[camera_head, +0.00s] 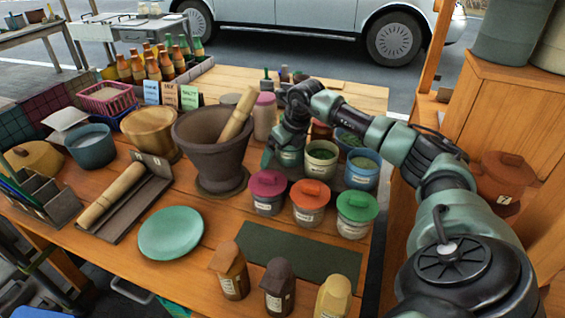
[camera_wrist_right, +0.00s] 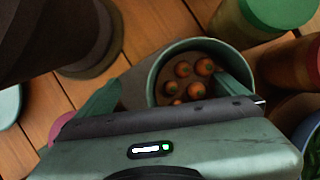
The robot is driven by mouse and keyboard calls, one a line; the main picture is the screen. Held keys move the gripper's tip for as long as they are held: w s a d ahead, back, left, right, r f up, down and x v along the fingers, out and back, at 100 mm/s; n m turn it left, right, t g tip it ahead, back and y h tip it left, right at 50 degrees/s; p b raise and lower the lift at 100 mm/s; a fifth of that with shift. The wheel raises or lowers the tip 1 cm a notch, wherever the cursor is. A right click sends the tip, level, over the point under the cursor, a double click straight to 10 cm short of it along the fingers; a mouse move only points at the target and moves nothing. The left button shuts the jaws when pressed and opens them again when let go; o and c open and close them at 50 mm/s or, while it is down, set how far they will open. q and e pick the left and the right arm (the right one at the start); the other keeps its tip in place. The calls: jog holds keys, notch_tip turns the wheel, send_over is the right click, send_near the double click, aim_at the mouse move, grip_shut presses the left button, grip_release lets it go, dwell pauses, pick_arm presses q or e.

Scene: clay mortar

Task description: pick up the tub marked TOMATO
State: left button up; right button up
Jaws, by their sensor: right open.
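A teal tub (camera_head: 289,160) stands in the back row of tubs on the wooden table, partly hidden by my right gripper (camera_head: 283,150). In the right wrist view, the tub (camera_wrist_right: 188,43) holds several round orange-red pieces with green centres, like small tomatoes. The word on its label is too small to read. My right gripper (camera_wrist_right: 166,98) is open and empty above it. In the wrist view the left finger is outside the tub's left side, and the right finger overlaps its right part. I cannot tell if either touches. My left gripper is not in view.
Tubs with magenta (camera_head: 268,184), orange (camera_head: 310,194) and green lids (camera_head: 357,206) stand in front. A large brown mortar (camera_head: 212,140) is close on the left.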

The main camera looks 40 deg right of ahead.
jog(key=shift+f, duration=0.3)
jog(key=c, duration=1.1)
jog(key=shift+a, duration=0.15)
grip_shut()
jog(key=shift+s, duration=0.1)
